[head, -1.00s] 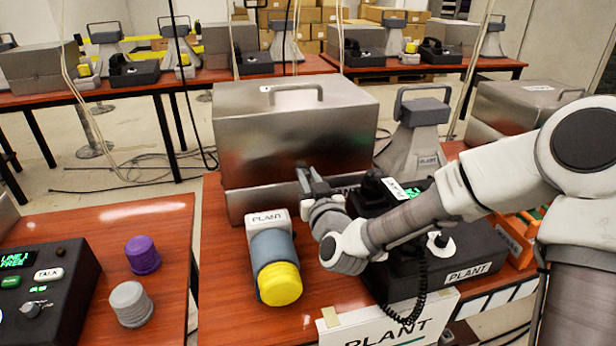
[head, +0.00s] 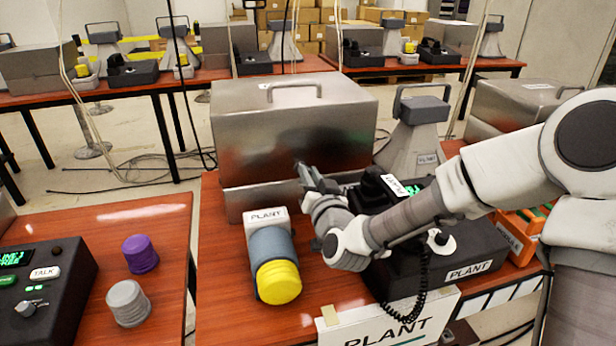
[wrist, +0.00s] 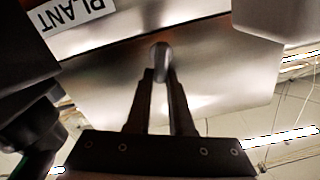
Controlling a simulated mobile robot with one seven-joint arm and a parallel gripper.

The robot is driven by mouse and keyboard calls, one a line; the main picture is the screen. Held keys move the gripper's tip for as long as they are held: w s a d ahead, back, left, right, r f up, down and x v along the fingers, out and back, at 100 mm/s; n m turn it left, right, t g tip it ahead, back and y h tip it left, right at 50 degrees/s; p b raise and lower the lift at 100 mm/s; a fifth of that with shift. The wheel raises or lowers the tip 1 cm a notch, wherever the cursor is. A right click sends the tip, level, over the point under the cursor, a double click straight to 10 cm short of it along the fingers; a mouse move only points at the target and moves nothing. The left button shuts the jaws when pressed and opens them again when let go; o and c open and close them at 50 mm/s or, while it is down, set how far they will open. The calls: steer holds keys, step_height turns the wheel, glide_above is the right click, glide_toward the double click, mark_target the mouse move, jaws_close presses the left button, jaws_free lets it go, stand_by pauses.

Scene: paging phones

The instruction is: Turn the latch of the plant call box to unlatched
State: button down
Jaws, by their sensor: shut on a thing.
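The plant call box is a brushed-metal box (head: 255,145) with a lid handle, standing at the back of the middle table. My gripper (head: 308,174) reaches its front face from the right. In the wrist view my gripper (wrist: 160,72) has its fingers close together around a small rounded metal latch (wrist: 161,48), with the box face (wrist: 215,75) behind it. In the head view the fingers cover the latch, so its exact angle is hard to tell. A PLANT label (wrist: 75,22) on the box shows upside down in the wrist view.
A black PLANT phone (head: 450,262) with a coiled cord lies under my arm. A grey horn speaker (head: 418,130) stands right of the box. The table's front left is clear.

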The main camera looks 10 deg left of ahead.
steer(key=m, duration=0.3)
steer(key=shift+w+d+f+m+b, duration=0.15)
steer(key=shift+d+m+b, duration=0.1)
steer(key=shift+m+b, duration=0.15)
steer(key=m, duration=0.3)
steer(key=shift+w+d+f+m, duration=0.1)
steer(key=shift+d+f+m, duration=0.1)
steer(key=shift+m, duration=0.1)
steer(key=shift+d+f+m+b, duration=0.1)
steer(key=shift+f+m+b, duration=0.15)
steer(key=shift+m, duration=1.4)
steer(key=shift+f+m+b, duration=0.15)
steer(key=shift+f+m, duration=0.05)
steer(key=shift+m, duration=1.45)
steer(key=c, duration=0.8)
jaws_free()
